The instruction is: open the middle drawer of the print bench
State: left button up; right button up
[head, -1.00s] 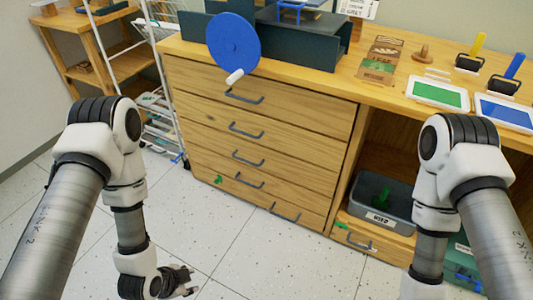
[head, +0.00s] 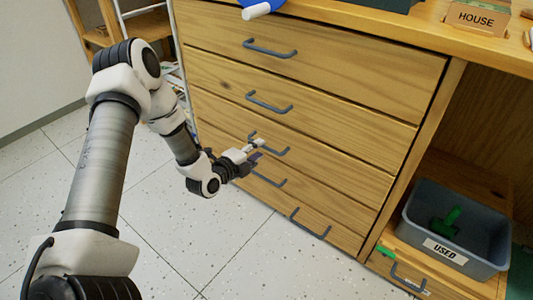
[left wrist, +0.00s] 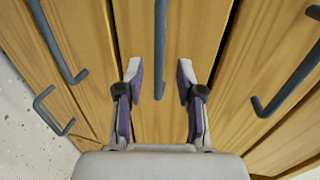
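The print bench (head: 330,75) has a stack of wooden drawers with dark bar handles, all looking shut. The middle drawer's handle (head: 275,149) is the third from the top, partly covered by my left gripper (head: 257,150). In the left wrist view the same handle (left wrist: 161,40) runs down between the spread fingers of my left gripper (left wrist: 159,70), with a gap on each side. The gripper is open, its fingers pointing at the drawer front. Whether the fingertips reach past the bar is unclear. My right gripper is out of view.
Other handles sit close above (head: 268,102) and below (head: 268,180) the middle one. At the right, a grey bin marked USED (head: 410,205) holds a green object (head: 446,222). A white rack stands behind my left arm. The floor (head: 190,245) before the drawers is clear.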

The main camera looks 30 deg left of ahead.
aim_at(264, 146)
pick_arm(q)
jog(key=b+x, duration=0.1)
jog(key=x, duration=0.2)
jog(key=shift+w+f, duration=0.15)
jog(key=shift+w, duration=0.25)
grip_shut()
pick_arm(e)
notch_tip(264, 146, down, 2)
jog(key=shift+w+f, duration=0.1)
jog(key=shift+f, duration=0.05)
pick_arm(q)
jog(key=shift+s, duration=0.1)
